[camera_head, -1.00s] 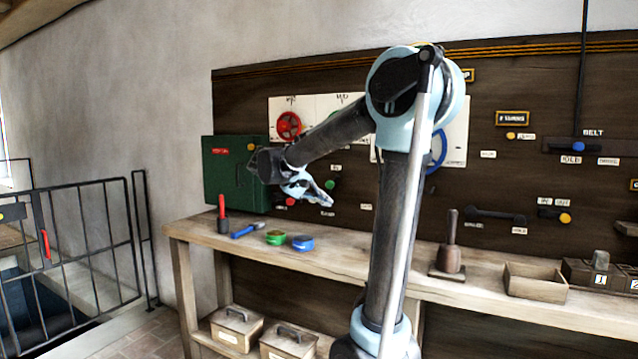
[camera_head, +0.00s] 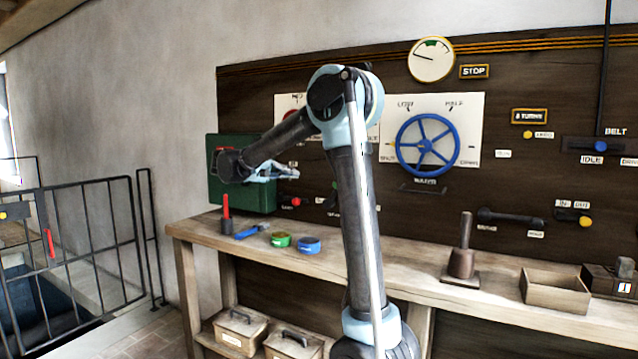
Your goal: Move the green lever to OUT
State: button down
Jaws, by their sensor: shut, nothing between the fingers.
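A small green knob (camera_head: 334,185), apparently the green lever's end, shows on the dark wall board just left of my upright arm link. The rest of that lever is mostly hidden by my arm, and its labels are too small or covered to read. My gripper (camera_head: 296,173) is shut and empty, to the left of the green knob and a little higher in the picture. Readable IN and OUT plates (camera_head: 573,204) sit at the right, above a lever with an orange-yellow knob (camera_head: 585,222).
A red knob (camera_head: 296,201) is below my gripper. A green box (camera_head: 240,197) stands at the bench's left end. A blue handwheel (camera_head: 427,145) is right of my arm. The bench (camera_head: 375,262) holds a red-handled tool, tins, a mallet and a wooden tray (camera_head: 555,291).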

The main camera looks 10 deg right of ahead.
jog(key=s+d+f+x, duration=0.1)
jog(key=s+x, duration=0.1)
jog(key=x, duration=1.1)
jog(key=shift+s, duration=0.35)
jog(key=shift+s, duration=0.1)
jog(key=shift+s+d, duration=0.1)
jog(key=shift+d, duration=0.1)
